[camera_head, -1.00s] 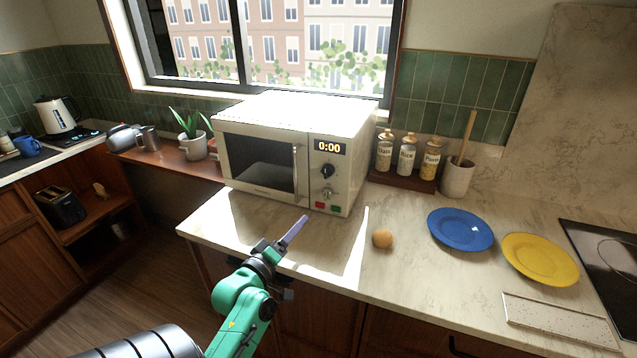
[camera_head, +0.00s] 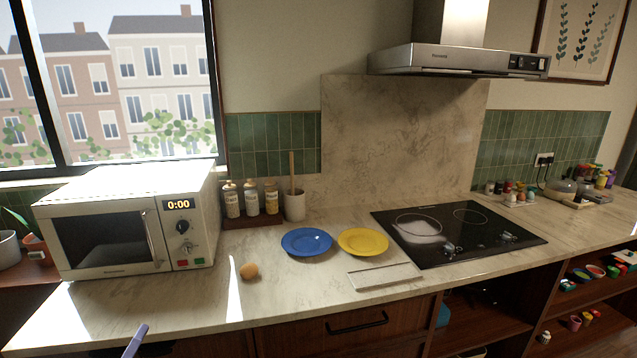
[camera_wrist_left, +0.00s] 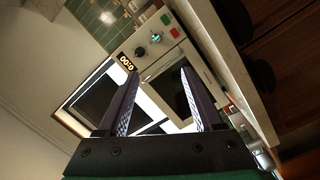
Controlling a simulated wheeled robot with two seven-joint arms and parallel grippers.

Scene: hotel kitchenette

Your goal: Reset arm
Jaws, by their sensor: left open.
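My left gripper shows in the left wrist view (camera_wrist_left: 160,98) with its two fingers spread apart and nothing between them. In the head view only a purple fingertip of the left gripper (camera_head: 136,341) shows at the bottom edge, in front of the counter's front edge. The rest of the left arm is out of the head view. The white microwave (camera_head: 190,215) stands on the counter, beyond the left gripper. It also shows past the fingers in the left wrist view (camera_wrist_left: 148,58). My right gripper is in neither view.
An orange ball-like item (camera_head: 248,271) lies on the counter (camera_head: 300,290). A blue plate (camera_head: 306,241), a yellow plate (camera_head: 362,241) and a flat white board (camera_head: 385,275) lie to its right. A black cooktop (camera_head: 455,232) is farther right, below a range hood (camera_head: 458,61). Jars (camera_head: 251,198) stand behind.

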